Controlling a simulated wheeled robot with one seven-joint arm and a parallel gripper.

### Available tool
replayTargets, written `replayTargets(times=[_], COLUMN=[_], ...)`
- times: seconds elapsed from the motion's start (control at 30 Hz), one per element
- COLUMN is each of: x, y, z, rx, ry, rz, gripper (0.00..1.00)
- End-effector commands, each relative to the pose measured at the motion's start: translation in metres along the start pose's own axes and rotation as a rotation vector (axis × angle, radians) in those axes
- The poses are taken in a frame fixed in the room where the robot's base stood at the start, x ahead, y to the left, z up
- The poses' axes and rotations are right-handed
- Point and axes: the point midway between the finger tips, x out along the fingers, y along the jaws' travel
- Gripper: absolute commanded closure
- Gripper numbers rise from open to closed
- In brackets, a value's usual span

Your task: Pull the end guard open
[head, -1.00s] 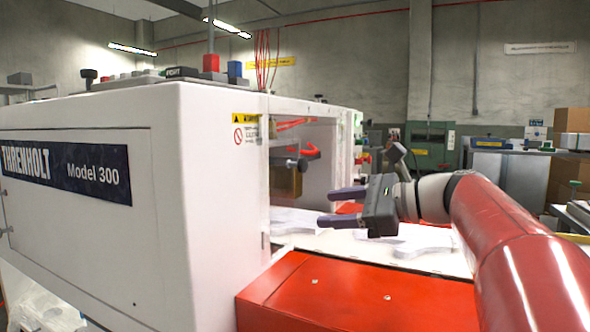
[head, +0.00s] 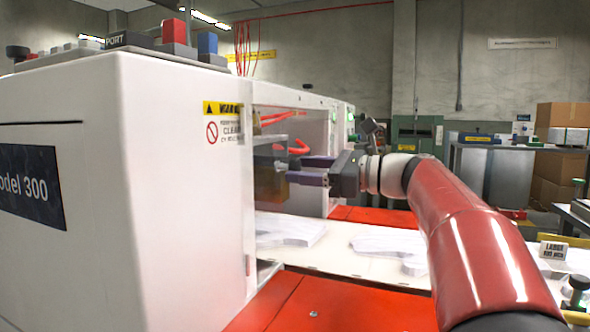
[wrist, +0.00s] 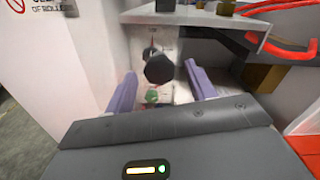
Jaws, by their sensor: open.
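The end guard (head: 310,128) looks like a clear panel at the open end of the white machine (head: 180,170) in the head view. A black round knob (wrist: 159,70), which seems to be its handle, shows in the wrist view. It lies ahead of and between the two purple fingers, with space on both sides. My gripper (head: 312,170) is open and empty, pointing left at the guard in the head view; it also shows in the wrist view (wrist: 160,92). In the head view the fingers hide the knob, and I cannot tell how close they are.
A white bed with pale glove-shaped sheets (head: 385,242) runs below my arm. Red covers (head: 330,303) flank it. Red hoses (wrist: 290,50) and a grey bracket (wrist: 200,18) are close by in the wrist view. Cartons (head: 562,125) stand far right.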

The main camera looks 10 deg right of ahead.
Motion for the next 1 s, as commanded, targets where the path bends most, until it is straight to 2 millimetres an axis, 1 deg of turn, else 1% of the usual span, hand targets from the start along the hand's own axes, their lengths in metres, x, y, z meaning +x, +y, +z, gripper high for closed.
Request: replayTargets(times=[0.03,0.1,0.2,0.5,0.9,0.93,1.0], x=[0.007,0.015,0.022,0.024,0.024,0.024,0.024], y=[0.0,0.0,0.0,0.0,0.0,0.0,0.0], z=[0.0,0.0,0.0,0.0,0.0,0.0,0.0], rx=[0.0,0.0,-0.001,-0.001,-0.001,0.0,0.0], ry=[0.0,0.001,0.001,0.001,0.001,0.001,0.001], rz=[0.003,0.001,0.001,0.0,0.0,0.0,0.0], gripper=[0.45,0.45,0.45,0.45,0.97,1.0,1.0])
